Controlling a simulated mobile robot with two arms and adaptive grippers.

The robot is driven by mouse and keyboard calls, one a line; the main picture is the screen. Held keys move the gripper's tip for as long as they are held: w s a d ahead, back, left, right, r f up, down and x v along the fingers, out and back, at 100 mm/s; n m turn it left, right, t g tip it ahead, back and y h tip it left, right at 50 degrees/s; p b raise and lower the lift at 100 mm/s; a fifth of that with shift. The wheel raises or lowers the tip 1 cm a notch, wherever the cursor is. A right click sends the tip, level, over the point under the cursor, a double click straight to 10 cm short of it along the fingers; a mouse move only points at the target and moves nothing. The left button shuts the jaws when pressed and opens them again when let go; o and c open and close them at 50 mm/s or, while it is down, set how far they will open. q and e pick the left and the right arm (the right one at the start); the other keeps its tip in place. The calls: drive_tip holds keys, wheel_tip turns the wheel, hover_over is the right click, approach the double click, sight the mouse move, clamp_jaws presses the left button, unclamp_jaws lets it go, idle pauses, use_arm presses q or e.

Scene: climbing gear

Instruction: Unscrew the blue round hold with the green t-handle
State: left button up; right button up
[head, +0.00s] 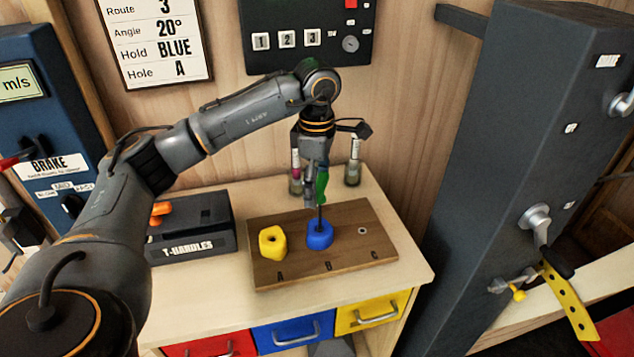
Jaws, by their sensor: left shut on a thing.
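The blue round hold (320,238) sits on the wooden board (300,275) at the spot marked B. My left gripper (316,185) points down above it and is shut on the green t-handle (321,187). The handle's dark shaft runs down to the middle of the blue hold; whether its tip is seated in the hold's bolt is too small to tell. A yellow hold (272,242) sits at A, left of the blue one. At C there is only a small hole fitting (362,230). My right gripper is not in view.
A dark T-HANDLES box (190,245) with an orange handle (160,212) stands left of the board. Two small bottles (353,162) stand behind it. A tall grey post (490,180) rises at right. A sign (160,40) reads Hold BLUE, Hole A.

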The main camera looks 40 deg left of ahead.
use_arm(q)
drive_tip(key=shift+f+b, duration=0.3)
drive_tip(key=shift+f, duration=0.55)
drive_tip(key=n, duration=0.4)
drive_tip(key=shift+s+d, duration=0.1)
drive_tip(key=n+p, duration=0.1)
drive_tip(key=n, duration=0.4)
drive_tip(key=shift+d+n, duration=0.15)
drive_tip(key=shift+n, duration=0.15)
drive_tip(key=shift+r+p, duration=1.15)
drive_tip(key=shift+r, duration=0.4)
